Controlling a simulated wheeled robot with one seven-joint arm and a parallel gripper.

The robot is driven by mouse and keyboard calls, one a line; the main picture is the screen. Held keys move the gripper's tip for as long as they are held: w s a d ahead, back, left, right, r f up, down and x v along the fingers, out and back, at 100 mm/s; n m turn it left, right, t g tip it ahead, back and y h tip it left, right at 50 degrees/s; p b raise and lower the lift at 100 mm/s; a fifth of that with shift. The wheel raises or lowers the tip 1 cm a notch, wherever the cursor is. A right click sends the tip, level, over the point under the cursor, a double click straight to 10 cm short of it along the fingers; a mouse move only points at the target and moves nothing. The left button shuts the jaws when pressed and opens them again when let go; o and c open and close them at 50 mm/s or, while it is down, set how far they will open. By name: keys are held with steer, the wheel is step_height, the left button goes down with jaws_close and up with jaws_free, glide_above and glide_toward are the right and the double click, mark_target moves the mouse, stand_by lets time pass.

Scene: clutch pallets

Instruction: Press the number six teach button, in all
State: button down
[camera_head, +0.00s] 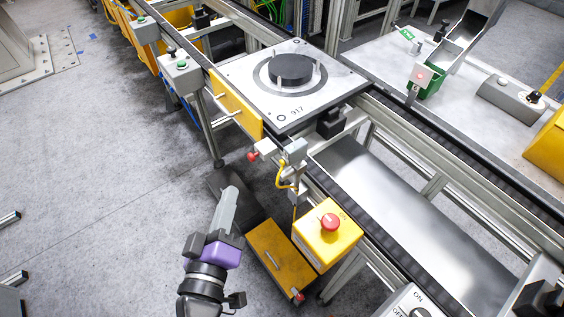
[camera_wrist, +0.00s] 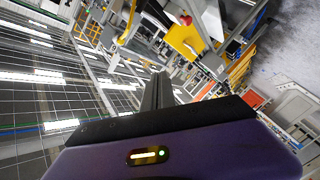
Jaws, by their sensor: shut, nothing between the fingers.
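My gripper (camera_head: 230,192) is shut and empty, held over the floor left of the conveyor, near the low yellow unit. In the wrist view my gripper (camera_wrist: 160,78) shows its fingers together, pointing away. No button bears a readable number six, so I cannot tell which is the teach button. A grey box with a green button (camera_head: 182,64) stands at the conveyor's left side, and a similar green button (camera_head: 140,19) sits farther back. Both are well apart from my gripper.
A yellow box with a red mushroom button (camera_head: 330,222) stands right of my gripper. A pallet marked 917 (camera_head: 323,96) with a dark disc sits on the conveyor. A low yellow unit (camera_head: 279,262) is close to my arm. Open floor (camera_head: 90,190) lies left.

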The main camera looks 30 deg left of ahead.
mark_target(283, 162)
steer(key=shift+w, duration=0.1)
steer(key=w+d+p, duration=0.2)
steer(key=w+d, duration=0.1)
steer(key=w, duration=0.5)
steer(key=shift+d, duration=0.15)
steer(key=shift+w, duration=0.1)
stand_by(2.0)
steer(key=shift+w+d, duration=0.15)
steer(key=shift+w, duration=0.15)
steer(key=shift+w+d, duration=0.25)
steer(key=shift+w, duration=0.2)
stand_by(1.0)
steer(key=shift+s, duration=0.1)
steer(key=shift+s+a+b, duration=0.3)
steer(key=shift+s+a, duration=0.05)
steer(key=shift+s, duration=0.4)
steer(key=shift+s, duration=0.1)
